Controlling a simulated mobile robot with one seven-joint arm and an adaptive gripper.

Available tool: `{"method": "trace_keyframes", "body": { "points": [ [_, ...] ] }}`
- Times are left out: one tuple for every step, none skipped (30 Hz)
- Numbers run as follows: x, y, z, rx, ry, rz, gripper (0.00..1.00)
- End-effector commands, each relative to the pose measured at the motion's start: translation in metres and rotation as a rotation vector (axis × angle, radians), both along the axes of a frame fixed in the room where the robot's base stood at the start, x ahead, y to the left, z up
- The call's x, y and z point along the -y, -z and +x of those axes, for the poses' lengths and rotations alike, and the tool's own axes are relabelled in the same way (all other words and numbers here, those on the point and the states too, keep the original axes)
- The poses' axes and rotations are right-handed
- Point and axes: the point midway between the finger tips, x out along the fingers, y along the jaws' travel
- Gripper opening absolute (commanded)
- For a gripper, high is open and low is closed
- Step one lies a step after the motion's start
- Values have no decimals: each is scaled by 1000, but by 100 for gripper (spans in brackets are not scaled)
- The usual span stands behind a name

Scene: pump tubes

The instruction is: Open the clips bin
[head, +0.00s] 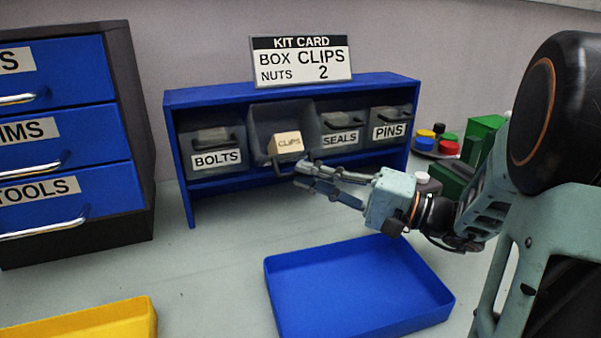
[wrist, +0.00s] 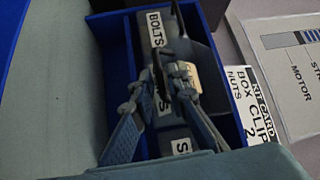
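The clips bin (head: 265,119) is a dark grey bin in the blue rack, second from the left. It is tilted forward, open at the top. A pale box marked CLIPS (head: 286,141) shows in its mouth. My gripper (head: 298,177) is just in front of the bin, at the lower right of its front. It also shows in the wrist view (wrist: 172,78), pointing at the rack. Its two fingers stand apart with a gap between the tips. The bin's handle is largely hidden, and I cannot tell whether the fingers touch it.
The bolts bin (head: 211,140), seals bin (head: 341,125) and pins bin (head: 390,122) sit upright in the blue rack (head: 190,92). A kit card (head: 301,62) stands on top. A blue tray (head: 355,287) lies in front; blue drawers (head: 65,140) stand left.

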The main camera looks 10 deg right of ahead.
Motion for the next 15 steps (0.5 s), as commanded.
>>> {"method": "trace_keyframes", "body": {
  "points": [
    [10, 2, -4, -2, 5, 0, 14],
    [16, 3, -7, -1, 6, 0, 14],
    [24, 4, -11, -2, 6, 0, 14],
    [30, 4, -15, -2, 6, 1, 14],
    [36, 5, -18, -2, 5, 0, 14],
    [43, 7, -22, -2, 6, 1, 14],
    [49, 7, -25, -2, 5, 0, 14],
    [54, 8, -27, -1, 6, 0, 14],
    [60, 9, -31, -1, 4, 0, 14],
    [65, 9, -34, -1, 5, 0, 14],
    [69, 10, -36, -1, 5, -1, 14],
    [73, 11, -39, -1, 3, 0, 14],
    [76, 11, -40, -1, 3, 0, 14],
    [78, 12, -42, -1, 3, 0, 14],
    [81, 12, -43, -2, 3, 0, 14]
  ]
}}
